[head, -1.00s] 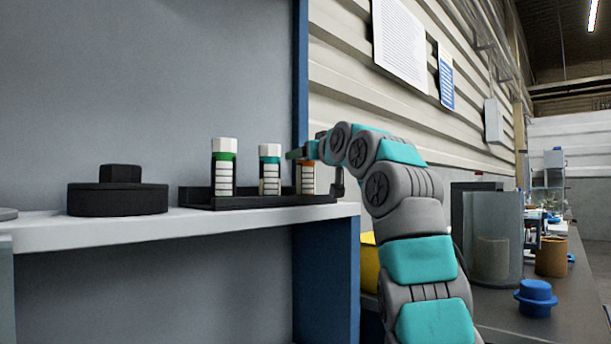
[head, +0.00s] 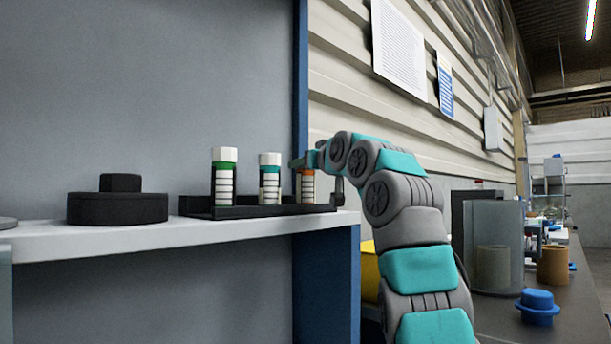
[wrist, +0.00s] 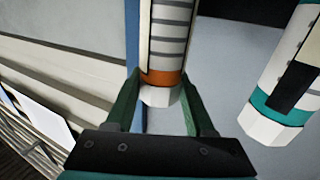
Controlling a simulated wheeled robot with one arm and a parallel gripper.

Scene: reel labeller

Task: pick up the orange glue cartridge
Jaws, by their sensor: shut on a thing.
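The orange glue cartridge (head: 307,188) has a white striped body with an orange band and stands at the right end of the black tray (head: 250,211). In the wrist view the orange cartridge (wrist: 164,60) is between the two green fingers of my gripper (wrist: 163,108), near its orange band and white cap. My gripper is shut on it. In the head view my gripper (head: 308,160) is at the upper part of the cartridge and partly hides it. I cannot tell whether its base is clear of the tray.
A teal-banded cartridge (head: 269,180) stands close to the left, with a green-banded one (head: 224,178) farther left. A black round object (head: 118,207) sits on the white shelf (head: 120,234). A blue panel edge (head: 301,80) rises behind. A blue knob-like part (head: 537,306) is on the right bench.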

